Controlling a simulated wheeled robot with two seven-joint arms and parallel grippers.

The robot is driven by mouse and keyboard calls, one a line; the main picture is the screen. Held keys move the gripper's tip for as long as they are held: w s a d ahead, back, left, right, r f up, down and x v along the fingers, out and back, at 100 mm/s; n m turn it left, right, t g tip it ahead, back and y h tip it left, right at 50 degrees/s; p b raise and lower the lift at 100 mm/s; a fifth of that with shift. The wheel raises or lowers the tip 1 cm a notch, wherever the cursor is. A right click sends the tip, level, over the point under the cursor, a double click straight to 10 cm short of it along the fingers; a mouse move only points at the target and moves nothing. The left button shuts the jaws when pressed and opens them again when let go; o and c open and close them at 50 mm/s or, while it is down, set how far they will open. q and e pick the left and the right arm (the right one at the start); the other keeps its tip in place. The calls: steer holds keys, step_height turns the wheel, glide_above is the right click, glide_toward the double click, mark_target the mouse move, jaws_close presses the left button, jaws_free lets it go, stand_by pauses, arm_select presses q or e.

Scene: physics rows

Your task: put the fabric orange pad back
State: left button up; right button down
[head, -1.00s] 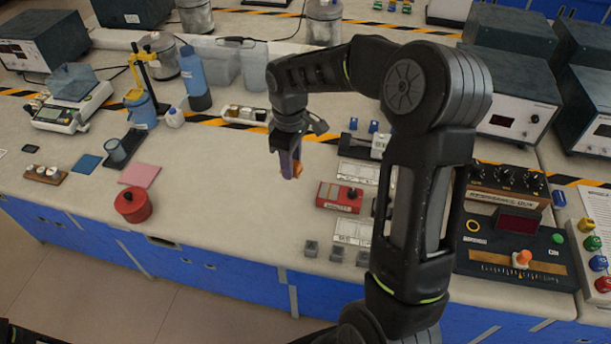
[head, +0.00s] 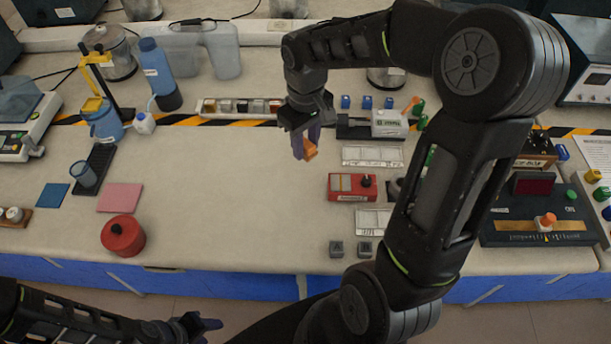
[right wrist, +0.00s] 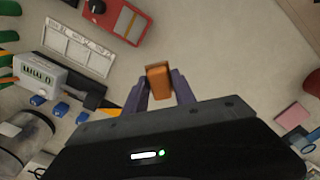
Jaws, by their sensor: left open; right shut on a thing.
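The orange pad (head: 309,149) is a small orange block at the tips of my right gripper (head: 306,142), held above the bench. In the right wrist view the orange pad (right wrist: 158,82) sits between the two fingers of my right gripper (right wrist: 160,90), which is shut on it. My left gripper (head: 205,325) is open and empty at the lower left, in front of the bench and low. A long pale tray (head: 203,116) with several small coloured pieces lies behind the right gripper, on the striped tape.
Bare bench (head: 230,190) lies left of the right gripper. A red pot (head: 123,236), pink square (head: 120,197) and blue square (head: 53,195) lie at left. A red box (head: 345,190) and a grey device (head: 390,122) stand at right. A blue bottle (head: 157,72) stands behind.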

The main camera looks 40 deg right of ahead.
glide_above(306, 178)
steer(key=shift+f+p, duration=0.3)
steer(key=shift+f, duration=2.85)
steer(key=shift+f, duration=1.85)
steer(key=shift+f, duration=0.1)
steer(key=shift+f, duration=0.15)
steer(key=c, duration=1)
jaws_free()
steer(key=shift+c, duration=0.2)
steer(key=shift+r, duration=0.2)
step_height(306, 178, up, 12)
steer(key=shift+r, duration=0.1)
